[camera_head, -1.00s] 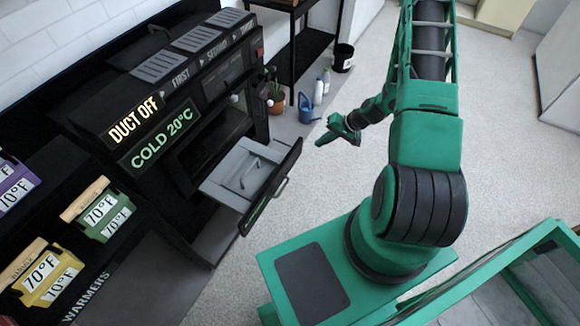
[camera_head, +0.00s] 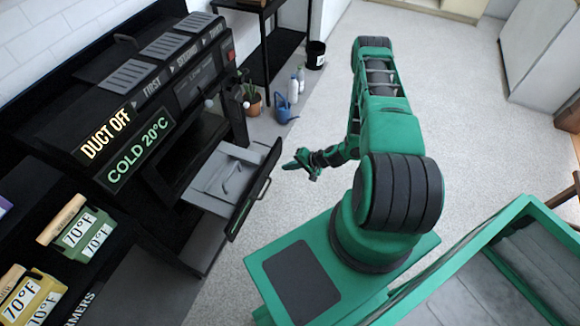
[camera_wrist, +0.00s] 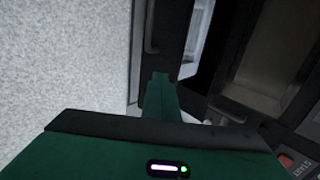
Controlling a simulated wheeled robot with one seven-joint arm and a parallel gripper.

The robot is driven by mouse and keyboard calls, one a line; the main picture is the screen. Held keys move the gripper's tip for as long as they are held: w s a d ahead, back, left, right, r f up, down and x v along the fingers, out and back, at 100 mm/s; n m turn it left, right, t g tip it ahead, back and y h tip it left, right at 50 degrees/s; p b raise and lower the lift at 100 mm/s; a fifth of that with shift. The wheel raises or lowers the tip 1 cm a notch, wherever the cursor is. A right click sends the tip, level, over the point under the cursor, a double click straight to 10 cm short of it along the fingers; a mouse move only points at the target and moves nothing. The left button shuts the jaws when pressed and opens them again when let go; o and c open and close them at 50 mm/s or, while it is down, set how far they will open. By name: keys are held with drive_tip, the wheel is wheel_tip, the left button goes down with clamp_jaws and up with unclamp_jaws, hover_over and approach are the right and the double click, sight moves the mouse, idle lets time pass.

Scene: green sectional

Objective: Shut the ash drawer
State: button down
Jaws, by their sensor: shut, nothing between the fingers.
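The ash drawer stands pulled out of the black stove unit, with its grey inside (camera_head: 215,183) showing. Its black front panel (camera_head: 249,203) has a bar handle (camera_head: 264,189) facing the open floor. A thin handle-like bar lies inside the drawer. My gripper (camera_head: 287,165) is shut and empty, just right of the drawer front and apart from it in the head view. In the wrist view my green finger (camera_wrist: 160,95) points toward the dark drawer front, whose handle (camera_wrist: 150,35) shows beyond it. My gripper's body hides the lower part of that view.
A plant pot (camera_head: 253,104), a blue watering can (camera_head: 283,110) and white bottles stand on the floor beyond the drawer. A black bin (camera_head: 316,55) is farther back. The stove's lower ledge lies below the drawer.

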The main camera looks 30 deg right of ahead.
sight(266, 167)
drive_tip(key=w+a+f, duration=0.1)
drive_tip(key=w, duration=0.1)
drive_tip(key=w+a+f, duration=0.2)
drive_tip(key=w+a, duration=0.1)
drive_tip(key=shift+w+f, duration=0.3)
drive_tip(key=shift+w+a, duration=0.3)
drive_tip(key=shift+w, duration=0.1)
